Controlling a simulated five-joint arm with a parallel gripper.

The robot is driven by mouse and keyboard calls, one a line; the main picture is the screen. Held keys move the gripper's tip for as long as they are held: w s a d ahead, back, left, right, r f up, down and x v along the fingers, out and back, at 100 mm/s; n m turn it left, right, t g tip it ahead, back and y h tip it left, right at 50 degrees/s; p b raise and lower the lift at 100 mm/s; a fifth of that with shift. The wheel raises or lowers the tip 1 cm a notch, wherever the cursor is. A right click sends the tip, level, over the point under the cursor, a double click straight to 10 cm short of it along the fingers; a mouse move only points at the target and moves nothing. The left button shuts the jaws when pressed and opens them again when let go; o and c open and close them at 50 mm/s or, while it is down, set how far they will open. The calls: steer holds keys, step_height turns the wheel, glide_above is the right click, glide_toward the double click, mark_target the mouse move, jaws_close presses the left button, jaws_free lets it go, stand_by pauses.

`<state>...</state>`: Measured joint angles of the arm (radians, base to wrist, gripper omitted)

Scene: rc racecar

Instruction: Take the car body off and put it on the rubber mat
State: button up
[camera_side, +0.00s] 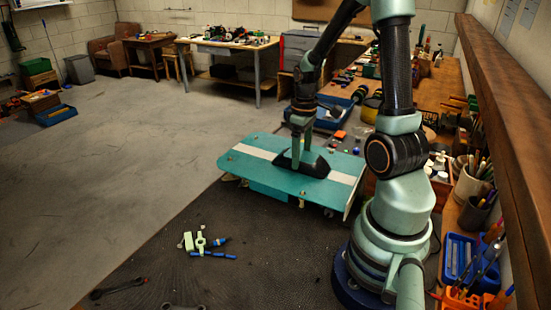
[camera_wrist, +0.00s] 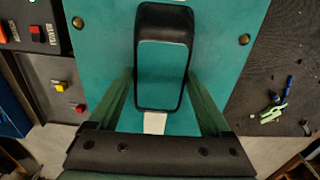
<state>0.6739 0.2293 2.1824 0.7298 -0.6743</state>
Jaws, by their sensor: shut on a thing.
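The car body (camera_side: 252,160) is a flat teal shell with a white stripe across it and a raised black-framed cabin (camera_side: 316,164). My gripper (camera_side: 297,157) comes down from above and is shut on the cabin. In the wrist view the fingers (camera_wrist: 160,92) lie on either side of the cabin, and the teal shell (camera_wrist: 100,60) with brass-coloured fasteners fills the middle. The dark rubber mat (camera_side: 262,262) spreads below and in front of the shell. What lies under the shell is mostly hidden; I cannot tell whether it rests on anything.
Small green and blue parts (camera_side: 203,243) lie on the mat, left of my base. A dark wrench (camera_side: 118,288) lies near the front left. The cluttered wooden bench (camera_side: 440,95) runs along the right. Much of the mat's middle is clear.

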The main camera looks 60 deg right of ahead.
steer(key=shift+r, duration=0.1)
stand_by(0.3)
steer(key=shift+r, duration=2.45)
steer(key=w+a+r+n, duration=0.3)
steer(key=a+n, duration=0.2)
steer(key=a, duration=0.3)
steer(key=w+a+r+n, duration=0.2)
steer(key=a+r+n, duration=0.15)
steer(key=a, duration=0.35)
steer(key=s+a+r+n, duration=0.1)
steer(key=a+r+n, duration=0.1)
steer(key=a+n, duration=0.4)
steer(key=s+a+r+n, duration=0.2)
steer(key=a+n, duration=0.2)
steer(key=a, duration=0.4)
steer(key=shift+m, duration=0.25)
step_height(320, 180, down, 19)
steer(key=shift+w+a+f, duration=0.1)
steer(key=shift+f, duration=0.05)
